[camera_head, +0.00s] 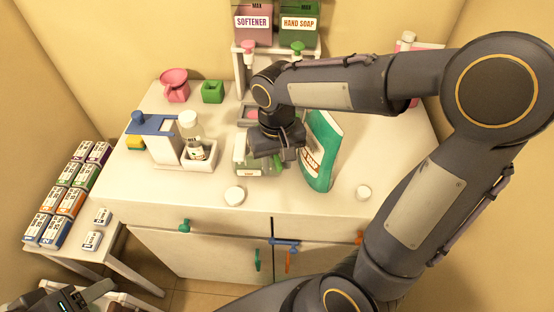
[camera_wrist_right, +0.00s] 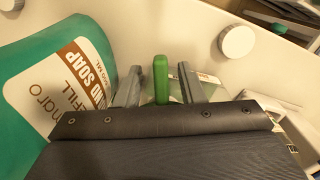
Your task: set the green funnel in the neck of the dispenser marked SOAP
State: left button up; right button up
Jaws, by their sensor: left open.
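My right gripper (camera_head: 277,150) points down over a clear dispenser (camera_head: 255,170) with a small front label, too small to read surely. In the right wrist view, an upright green piece (camera_wrist_right: 161,80), apparently part of the green funnel, stands between the two fingers of my right gripper (camera_wrist_right: 160,78). A gap shows on each side of it, so the fingers are open around it. The dispenser lies behind it there, mostly hidden by the gripper. The funnel's cone and the dispenser's neck are hidden. My left gripper (camera_head: 88,296) is open, partly in view at the bottom left, far from the counter objects.
A teal hand soap refill pouch (camera_head: 321,150) stands close right of my right gripper. White round caps (camera_head: 235,195) (camera_head: 364,192) lie in front. SOFTENER and HAND SOAP tanks stand behind.

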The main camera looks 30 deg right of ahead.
notch_tip(320, 180, up, 8)
jog(key=shift+f, duration=0.1)
jog(key=s+f+t+y, duration=0.3)
jog(key=s+t, duration=0.2)
jog(key=s, duration=0.8)
jog(key=shift+s+f+t+y, duration=0.2)
jog(key=shift+s+t+y, duration=0.1)
jog(key=shift+t+y, duration=0.1)
jog(key=shift+s+d, duration=0.1)
jog(key=shift+d, duration=0.05)
